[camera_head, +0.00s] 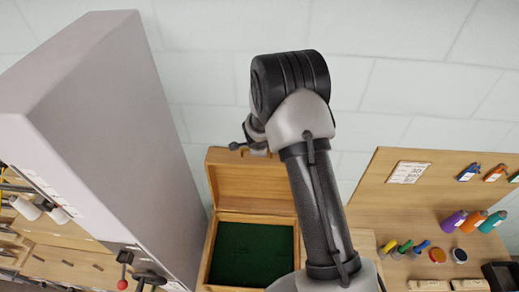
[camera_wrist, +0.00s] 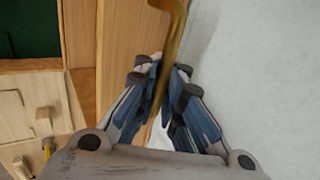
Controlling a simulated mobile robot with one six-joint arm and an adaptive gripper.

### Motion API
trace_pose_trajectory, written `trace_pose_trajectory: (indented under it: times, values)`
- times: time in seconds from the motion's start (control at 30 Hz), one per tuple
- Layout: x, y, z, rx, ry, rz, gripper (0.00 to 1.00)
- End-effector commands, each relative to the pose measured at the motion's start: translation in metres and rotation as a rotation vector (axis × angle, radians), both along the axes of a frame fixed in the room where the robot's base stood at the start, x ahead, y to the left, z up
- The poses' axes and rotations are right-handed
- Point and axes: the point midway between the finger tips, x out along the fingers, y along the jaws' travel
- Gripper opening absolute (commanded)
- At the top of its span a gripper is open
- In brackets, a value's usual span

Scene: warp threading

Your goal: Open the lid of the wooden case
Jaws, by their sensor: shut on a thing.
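The wooden case (camera_head: 212,252) stands in the middle of the head view with its green lining (camera_head: 250,255) showing. Its lid (camera_head: 250,188) is raised and stands nearly upright behind the case. My gripper (camera_wrist: 160,78) is shut on the brass handle (camera_wrist: 173,38) at the lid's edge, with the bar between its fingers. In the head view the gripper is small, at the lid's top edge, and partly hidden by my wrist. The wrist view also shows the wooden lid (camera_wrist: 82,35) and a corner of the green lining (camera_wrist: 28,28).
A tall grey cabinet (camera_head: 110,130) stands close at the left of the case. A pale tiled wall (camera_head: 200,90) lies behind the lid. At the right, a wooden board (camera_head: 400,205) rises behind a bench with coloured spools (camera_head: 452,222). My arm covers the case's right side.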

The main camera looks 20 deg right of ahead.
Motion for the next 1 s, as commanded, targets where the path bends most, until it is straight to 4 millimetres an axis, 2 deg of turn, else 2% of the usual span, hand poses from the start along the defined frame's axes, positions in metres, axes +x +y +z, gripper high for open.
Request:
trace_pose_trajectory:
  times: [0.03, 0.07, 0.1, 0.4, 0.77, 1.0]
  values:
    - [0.006, -0.001, 0.008, -0.002, -0.017, -0.004, 0.0]
    - [0.006, -0.001, 0.008, -0.002, -0.017, -0.004, 0.0]
    - [0.006, -0.001, 0.008, -0.002, -0.017, -0.004, 0.1]
    - [0.003, -0.001, 0.005, -0.001, -0.009, -0.002, 0.29]
    - [0.0, 0.0, 0.007, -0.001, -0.007, -0.001, 0.29]
    - [-0.016, 0.008, 0.04, -0.002, -0.009, -0.001, 0.29]
